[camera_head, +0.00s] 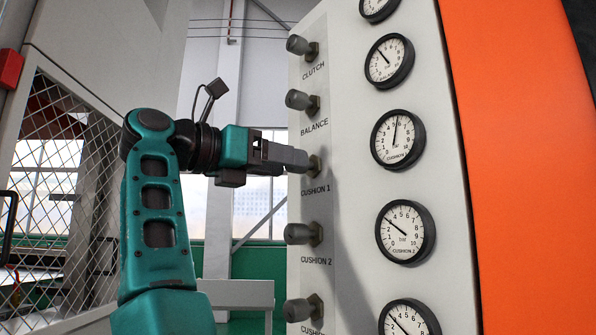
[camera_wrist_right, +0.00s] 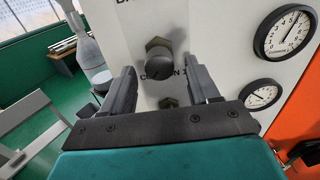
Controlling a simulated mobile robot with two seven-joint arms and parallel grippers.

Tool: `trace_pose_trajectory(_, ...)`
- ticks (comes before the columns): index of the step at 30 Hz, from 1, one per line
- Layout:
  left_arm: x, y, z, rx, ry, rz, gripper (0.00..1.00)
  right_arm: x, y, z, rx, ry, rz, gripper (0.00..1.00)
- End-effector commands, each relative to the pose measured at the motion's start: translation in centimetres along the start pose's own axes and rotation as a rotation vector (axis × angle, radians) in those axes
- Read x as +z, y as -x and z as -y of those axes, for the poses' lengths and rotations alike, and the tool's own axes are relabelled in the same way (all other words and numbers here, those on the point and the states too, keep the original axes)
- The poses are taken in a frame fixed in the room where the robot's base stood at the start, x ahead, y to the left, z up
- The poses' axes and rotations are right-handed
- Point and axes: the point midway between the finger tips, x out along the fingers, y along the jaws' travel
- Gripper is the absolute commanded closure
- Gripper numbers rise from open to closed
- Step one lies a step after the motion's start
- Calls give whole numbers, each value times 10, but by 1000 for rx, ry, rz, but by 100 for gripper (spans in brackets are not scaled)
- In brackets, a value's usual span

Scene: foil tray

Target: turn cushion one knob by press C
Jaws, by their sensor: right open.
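The cushion one knob (camera_head: 315,168) sits on the white panel above the label CUSHION 1. In the head view my right gripper (camera_head: 300,158) hides most of it, leaving its base showing. In the right wrist view the dark round knob (camera_wrist_right: 159,57) on its brass-coloured base lies ahead, between the lines of the two fingers. My right gripper (camera_wrist_right: 160,76) is open, with a gap on both sides of the knob; I cannot tell whether the tips reach past it. The CUSHION 1 gauge (camera_head: 397,139) has its needle a little past 5. My left gripper is not in view.
The balance knob (camera_head: 302,101) is above and the cushion 2 knob (camera_head: 303,234) below, in one column. The cushion 2 gauge (camera_head: 405,232) is to the right. A mesh guard (camera_head: 85,150) stands at the left.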

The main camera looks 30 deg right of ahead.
Motion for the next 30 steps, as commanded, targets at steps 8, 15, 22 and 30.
trace_pose_trajectory(8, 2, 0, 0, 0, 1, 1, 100, 0, -33, 0, -1, 0, 0, 40)
trace_pose_trajectory(15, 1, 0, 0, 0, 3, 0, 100, 0, -38, 0, 0, 1, 1, 40)
trace_pose_trajectory(22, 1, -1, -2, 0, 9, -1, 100, 0, -38, 0, 0, 1, 1, 49)
trace_pose_trajectory(30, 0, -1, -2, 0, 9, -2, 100, 0, -38, 0, -1, 1, 1, 75)
